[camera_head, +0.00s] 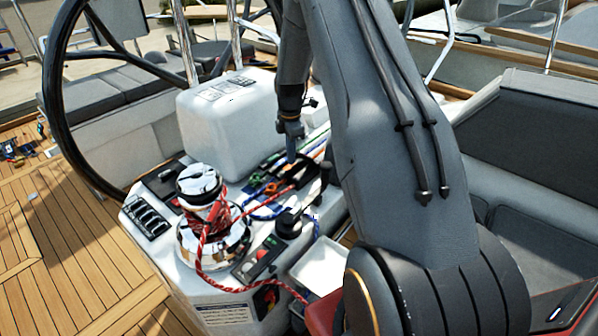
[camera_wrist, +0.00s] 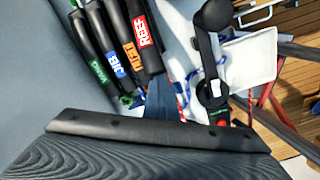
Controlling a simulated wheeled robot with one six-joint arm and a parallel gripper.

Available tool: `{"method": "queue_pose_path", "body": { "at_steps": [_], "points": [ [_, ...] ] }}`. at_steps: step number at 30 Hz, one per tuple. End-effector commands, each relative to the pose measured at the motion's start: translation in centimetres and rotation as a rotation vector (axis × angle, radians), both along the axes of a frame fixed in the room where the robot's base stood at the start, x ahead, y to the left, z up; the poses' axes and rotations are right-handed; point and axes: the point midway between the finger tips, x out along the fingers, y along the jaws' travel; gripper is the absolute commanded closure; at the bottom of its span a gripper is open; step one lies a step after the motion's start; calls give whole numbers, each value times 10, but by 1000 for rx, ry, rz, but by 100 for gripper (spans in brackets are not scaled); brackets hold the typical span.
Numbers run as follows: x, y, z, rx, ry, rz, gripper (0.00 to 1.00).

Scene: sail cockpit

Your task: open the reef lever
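The reef lever (camera_wrist: 147,32) is a black handle with a red label, at the right end of a row of clutch levers in the wrist view. Beside it are levers with an orange label (camera_wrist: 133,55), a blue JIB label (camera_wrist: 112,63) and a green label (camera_wrist: 98,72). The handles lie side by side. In the head view the clutch row (camera_head: 272,180) sits on the white console, and my gripper (camera_head: 291,155) points down just above its far side. I cannot tell whether it touches a lever. Its finger opening is too small to judge.
A chrome winch (camera_head: 207,225) wrapped with red rope stands left of the clutches. The steering wheel (camera_head: 50,95) is at left.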

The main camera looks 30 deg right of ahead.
Motion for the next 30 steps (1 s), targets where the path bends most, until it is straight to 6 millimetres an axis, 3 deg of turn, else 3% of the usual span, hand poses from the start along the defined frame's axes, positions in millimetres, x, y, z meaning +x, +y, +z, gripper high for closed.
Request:
{"method": "queue_pose_path", "body": {
  "at_steps": [1, 5, 18, 30],
  "points": [
    [1, -10, -3, -7, -7, -4, 100],
    [3, -14, 2, -7, -6, -3, 100],
    [5, -7, 10, -8, -3, 3, 100],
    [9, -15, 27, -7, -3, 1, 100]
  ]
}}
